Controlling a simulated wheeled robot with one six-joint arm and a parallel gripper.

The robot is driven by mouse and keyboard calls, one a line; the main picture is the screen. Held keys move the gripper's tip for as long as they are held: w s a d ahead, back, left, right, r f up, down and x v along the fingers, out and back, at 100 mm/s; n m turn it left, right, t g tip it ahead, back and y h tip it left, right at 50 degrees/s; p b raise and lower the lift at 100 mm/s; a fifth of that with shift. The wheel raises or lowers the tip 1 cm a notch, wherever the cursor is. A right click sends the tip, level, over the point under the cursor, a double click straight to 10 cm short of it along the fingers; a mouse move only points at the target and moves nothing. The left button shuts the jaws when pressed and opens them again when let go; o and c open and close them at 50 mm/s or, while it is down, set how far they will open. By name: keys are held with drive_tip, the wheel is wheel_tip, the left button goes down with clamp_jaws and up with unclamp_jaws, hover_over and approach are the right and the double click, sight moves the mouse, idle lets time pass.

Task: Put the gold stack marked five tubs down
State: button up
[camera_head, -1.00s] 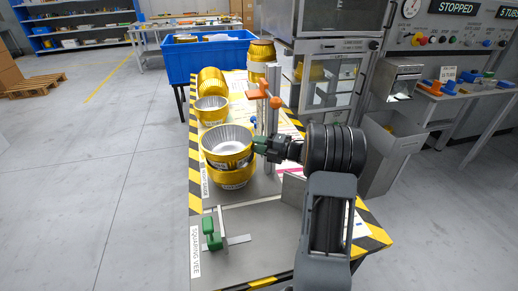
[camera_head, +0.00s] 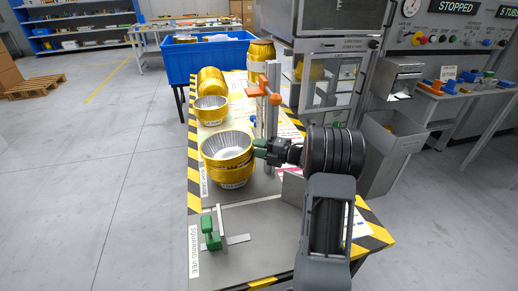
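A gold stack of foil tubs (camera_head: 228,165) with silver insides stands upright near the middle of the table, by the height gauge label. Its upper part sits down in the lower tubs, with the rims close together. My gripper (camera_head: 259,148), with green fingertips, is at the right side of the upper rim and appears shut on it. The fingertips are small and partly hidden against the rim. I cannot read a five mark on the stack.
Behind stand a smaller gold stack (camera_head: 211,109), tubs lying on their side (camera_head: 211,81) and another stack (camera_head: 262,52). A metal post with an orange arm (camera_head: 271,97) rises right of the stack. A squaring vee with a green clamp (camera_head: 211,233) is in front.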

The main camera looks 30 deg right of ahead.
drive_tip(key=o, duration=0.4)
drive_tip(key=v, duration=0.4)
drive_tip(key=r+p+v, duration=0.1)
drive_tip(key=v, duration=0.3)
drive_tip(key=p+v, duration=0.1)
drive_tip(key=v, duration=0.3)
drive_tip(key=shift+r, duration=0.2)
idle(0.7)
